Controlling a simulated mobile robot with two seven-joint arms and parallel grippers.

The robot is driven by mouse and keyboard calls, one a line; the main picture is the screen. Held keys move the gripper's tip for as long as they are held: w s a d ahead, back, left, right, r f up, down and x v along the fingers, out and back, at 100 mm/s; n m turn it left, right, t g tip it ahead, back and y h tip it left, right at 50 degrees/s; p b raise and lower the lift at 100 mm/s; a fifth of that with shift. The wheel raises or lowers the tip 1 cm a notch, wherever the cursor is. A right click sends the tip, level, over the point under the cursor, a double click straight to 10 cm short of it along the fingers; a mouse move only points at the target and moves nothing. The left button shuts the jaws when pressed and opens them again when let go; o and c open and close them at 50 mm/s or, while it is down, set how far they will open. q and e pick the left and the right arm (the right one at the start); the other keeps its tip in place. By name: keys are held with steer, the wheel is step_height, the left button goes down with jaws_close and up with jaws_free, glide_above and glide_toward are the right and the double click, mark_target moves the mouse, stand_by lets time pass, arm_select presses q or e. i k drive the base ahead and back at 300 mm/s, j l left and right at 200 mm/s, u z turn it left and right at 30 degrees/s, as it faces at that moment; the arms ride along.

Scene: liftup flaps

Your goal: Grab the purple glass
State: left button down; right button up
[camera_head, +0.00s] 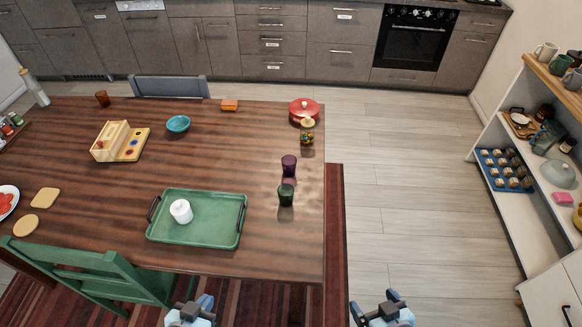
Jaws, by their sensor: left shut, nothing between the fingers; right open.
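The purple glass (289,166) stands upright near the right edge of the wooden table (240,145). A dark green glass (286,194) stands just in front of it, nearer to me. My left gripper (191,308) is at the bottom of the head view, in front of the table's near edge, shut and empty. My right gripper (386,305) is at the bottom right, over the floor to the right of the table, open and empty. Both grippers are well apart from the purple glass.
A green tray (215,232) with a white cup (181,211) lies left of the glasses. A candy jar (307,132) and a red pot (303,110) stand behind them. A green chair (100,268) is at the near left. The floor right of the table is clear up to a shelf (508,165).

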mark_target(289, 162)
steer(key=k+l+u, duration=0.1)
steer(key=l+u, duration=0.15)
steer(key=l, duration=0.2)
steer(key=k+l+u, duration=0.1)
steer(key=l+u, duration=0.15)
steer(key=l, duration=0.15)
steer(key=l+u, duration=0.8)
steer(key=l, duration=0.2)
steer(key=i+l+u, duration=0.1)
steer(key=l+u, duration=0.15)
steer(key=i+l+u, duration=0.2)
steer(key=l, duration=0.15)
steer(key=l+u, duration=0.35)
steer(key=l, duration=0.15)
steer(key=i+l+u, duration=0.1)
steer(key=i+l, duration=0.05)
steer(key=l, duration=0.1)
